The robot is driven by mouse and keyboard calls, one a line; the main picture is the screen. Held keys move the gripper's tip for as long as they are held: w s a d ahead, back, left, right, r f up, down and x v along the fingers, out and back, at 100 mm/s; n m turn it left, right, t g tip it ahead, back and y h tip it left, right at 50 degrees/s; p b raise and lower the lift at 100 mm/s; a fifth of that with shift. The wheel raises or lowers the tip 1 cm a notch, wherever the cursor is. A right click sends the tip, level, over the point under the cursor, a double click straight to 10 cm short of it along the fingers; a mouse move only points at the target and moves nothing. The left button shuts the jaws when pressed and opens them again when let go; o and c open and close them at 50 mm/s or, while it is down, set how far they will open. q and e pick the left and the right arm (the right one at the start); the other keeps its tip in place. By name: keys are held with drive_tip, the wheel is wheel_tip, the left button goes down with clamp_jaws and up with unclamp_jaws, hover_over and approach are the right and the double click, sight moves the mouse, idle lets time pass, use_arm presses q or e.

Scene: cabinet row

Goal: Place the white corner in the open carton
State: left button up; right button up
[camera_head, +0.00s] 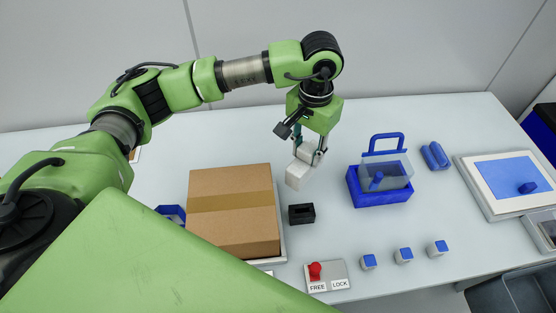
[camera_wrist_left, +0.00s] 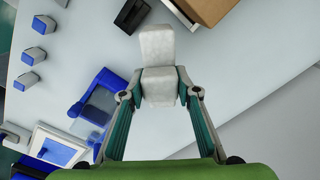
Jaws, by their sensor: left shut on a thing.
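The white corner (camera_head: 298,175) is a pale, L-shaped block held in my left gripper (camera_head: 307,157). In the left wrist view the white corner (camera_wrist_left: 157,45) sits between the two fingertips, with one part reaching out beyond them. The gripper is shut on it, above the table; the exact height is hard to tell. The brown carton (camera_head: 232,188) stands to the left of the gripper, and its top looks covered, with a tape band across it. Part of the carton (camera_wrist_left: 205,8) shows at the top of the left wrist view. My right gripper is not in view.
A black holder (camera_head: 301,214) stands just right of the carton. A blue bin with a clear part (camera_head: 380,199) is to the right. Several blue-topped blocks (camera_head: 404,255) and a FREE/LOCK panel with a red knob (camera_head: 316,271) line the front. The back of the table is clear.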

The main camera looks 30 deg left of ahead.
sight(306, 165)
use_arm(q)
wheel_tip(306, 165, down, 4)
drive_tip(key=shift+d+f+p, duration=0.1)
drive_tip(key=shift+p, duration=0.4)
drive_tip(key=shift+f, duration=0.6)
wheel_tip(306, 165, down, 3)
drive_tip(key=shift+r+p, duration=0.1)
drive_tip(key=shift+p, duration=0.45)
drive_tip(key=shift+w, duration=0.1)
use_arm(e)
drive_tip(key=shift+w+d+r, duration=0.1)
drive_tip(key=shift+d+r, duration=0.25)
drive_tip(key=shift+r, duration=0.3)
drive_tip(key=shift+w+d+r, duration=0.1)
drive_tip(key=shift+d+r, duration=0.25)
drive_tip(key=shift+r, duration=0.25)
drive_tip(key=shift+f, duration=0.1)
use_arm(q)
drive_tip(key=shift+f+b, duration=0.25)
drive_tip(key=shift+b, duration=0.1)
drive_tip(key=o, duration=0.9)
drive_tip(key=shift+r, duration=0.1)
drive_tip(key=shift+c, duration=0.2)
drive_tip(key=shift+o, duration=0.3)
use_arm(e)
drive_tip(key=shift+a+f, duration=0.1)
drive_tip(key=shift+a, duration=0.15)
